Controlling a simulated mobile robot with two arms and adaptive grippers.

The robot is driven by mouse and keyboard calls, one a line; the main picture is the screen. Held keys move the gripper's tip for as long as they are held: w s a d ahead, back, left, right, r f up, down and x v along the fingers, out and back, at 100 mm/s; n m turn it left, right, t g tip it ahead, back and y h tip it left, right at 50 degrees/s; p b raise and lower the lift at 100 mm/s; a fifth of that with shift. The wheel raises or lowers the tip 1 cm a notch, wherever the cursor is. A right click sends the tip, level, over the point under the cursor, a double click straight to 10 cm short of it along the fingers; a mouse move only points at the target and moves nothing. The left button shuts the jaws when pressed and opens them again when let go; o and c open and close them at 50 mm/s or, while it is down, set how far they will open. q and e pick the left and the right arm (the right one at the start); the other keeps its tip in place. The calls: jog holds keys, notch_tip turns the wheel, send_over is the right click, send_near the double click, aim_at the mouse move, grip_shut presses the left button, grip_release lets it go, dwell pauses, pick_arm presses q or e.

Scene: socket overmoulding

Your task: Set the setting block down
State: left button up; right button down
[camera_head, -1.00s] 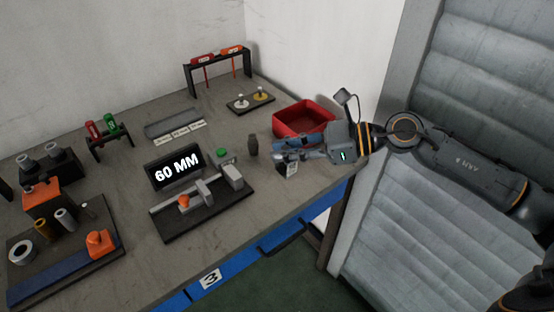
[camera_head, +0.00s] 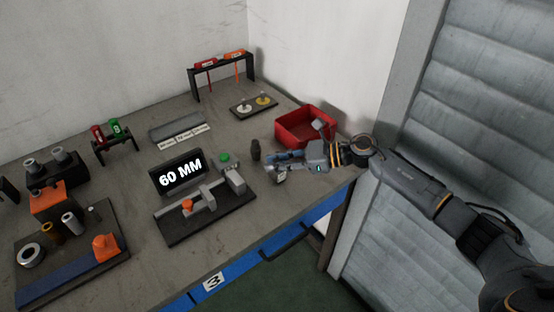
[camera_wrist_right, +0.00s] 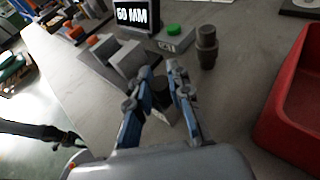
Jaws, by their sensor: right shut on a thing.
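The setting block (camera_head: 280,178) is a small grey block, partly hidden by the fingers of my right gripper (camera_head: 271,164). My right gripper is shut on it, low over the front right part of the workbench. In the right wrist view the block (camera_wrist_right: 161,92) shows dark and grey between the two blue fingers of the gripper (camera_wrist_right: 160,71). I cannot tell whether its underside touches the bench.
A dark upright cylinder (camera_head: 256,150) stands just behind the fingers. The gauge fixture (camera_head: 205,215) with its "60 MM" display (camera_head: 180,173) and green button (camera_head: 224,157) is to the left. A red bin (camera_head: 291,133) stands behind the wrist.

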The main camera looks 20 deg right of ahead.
jog(key=shift+f+b, duration=0.15)
jog(key=shift+b, duration=0.2)
jog(key=c, duration=1.3)
grip_release()
jog(key=shift+o, duration=0.2)
jog(key=shift+r+p, duration=0.2)
jog(key=shift+p, duration=0.1)
jog(key=b+v, duration=0.2)
jog(key=v, duration=0.9)
jog(key=shift+s+d+b, duration=0.1)
jog(key=shift+d+b, duration=0.05)
jog(key=shift+b, duration=0.15)
jog(key=shift+s+d+r, duration=0.15)
jog(key=shift+d+r, duration=0.05)
jog(key=shift+d, duration=0.1)
jog(key=shift+f, duration=0.1)
